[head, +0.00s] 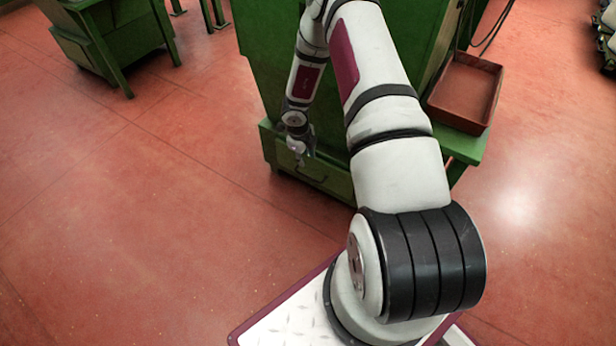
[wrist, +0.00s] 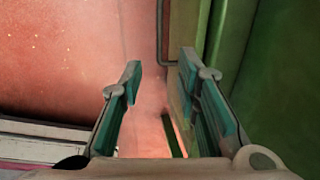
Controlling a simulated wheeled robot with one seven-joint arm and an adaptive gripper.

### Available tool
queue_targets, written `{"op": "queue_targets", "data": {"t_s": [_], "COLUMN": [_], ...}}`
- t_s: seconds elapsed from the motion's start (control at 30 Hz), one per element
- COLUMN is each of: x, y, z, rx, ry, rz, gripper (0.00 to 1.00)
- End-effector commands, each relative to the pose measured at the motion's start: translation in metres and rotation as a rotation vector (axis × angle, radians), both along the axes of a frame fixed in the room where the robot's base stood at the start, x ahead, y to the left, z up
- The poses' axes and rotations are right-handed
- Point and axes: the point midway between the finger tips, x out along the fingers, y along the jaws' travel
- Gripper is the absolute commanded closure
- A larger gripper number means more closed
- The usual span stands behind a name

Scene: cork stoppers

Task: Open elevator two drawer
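The low green drawer (head: 330,181) is at the base of the green machine in the head view, with a thin dark handle (head: 308,176) on its front. The drawer looks shut. My gripper (head: 301,158) hangs just above and in front of the drawer, near the handle. In the wrist view, my gripper (wrist: 160,75) is open, with its two teal-padded fingers apart and nothing held. The dark handle (wrist: 160,32) shows ahead, between the lines of the fingertips, and bends toward the green front on the right. I cannot tell whether a finger touches it.
The green machine body (head: 268,45) stands behind my arm, which hides part of it. A rusty red tray (head: 467,92) sits on its right ledge. Another green bench (head: 112,38) stands at the upper left. The red floor (head: 150,210) is open in front and to the left.

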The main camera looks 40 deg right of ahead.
Motion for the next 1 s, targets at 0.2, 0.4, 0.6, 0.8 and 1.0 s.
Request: {"op": "queue_targets", "data": {"t_s": [0.2,0.4,0.6,0.8,1.0], "x": [0.001,0.004,0.006,0.008,0.009], "y": [-0.004,-0.011,-0.017,-0.022,-0.023], "z": [-0.030,-0.070,-0.105,-0.126,-0.132], "rx": [0.000,0.000,0.001,0.000,0.000], "ry": [0.001,0.002,0.001,-0.001,-0.001], "rz": [0.001,0.003,0.004,0.002,0.003], "gripper": [0.70,0.70,0.70,0.70,0.70]}}
